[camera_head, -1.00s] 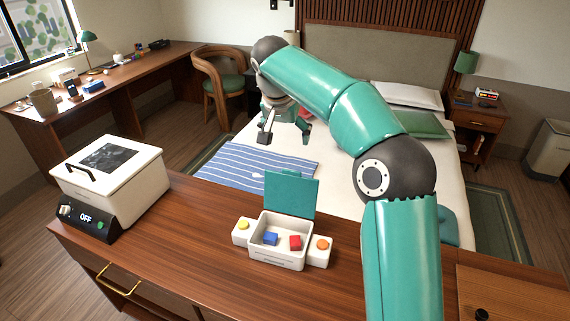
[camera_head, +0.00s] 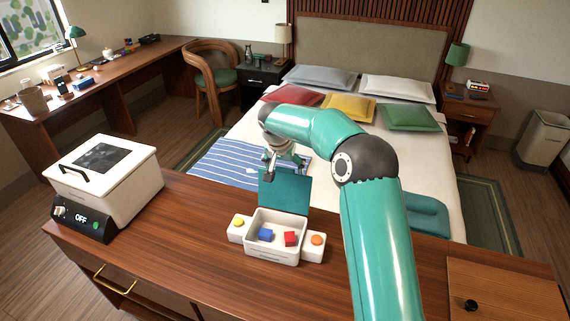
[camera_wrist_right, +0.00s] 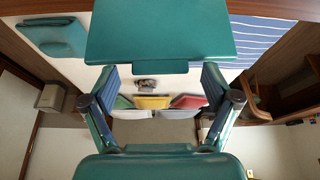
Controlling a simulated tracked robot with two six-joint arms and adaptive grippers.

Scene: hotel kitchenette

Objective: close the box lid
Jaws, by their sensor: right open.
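My left gripper is not in view.
A white appliance (camera_head: 125,185) marked OFF stands left on the counter. A wooden board (camera_head: 505,290) lies at right. The bed (camera_head: 330,190) is behind the counter.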

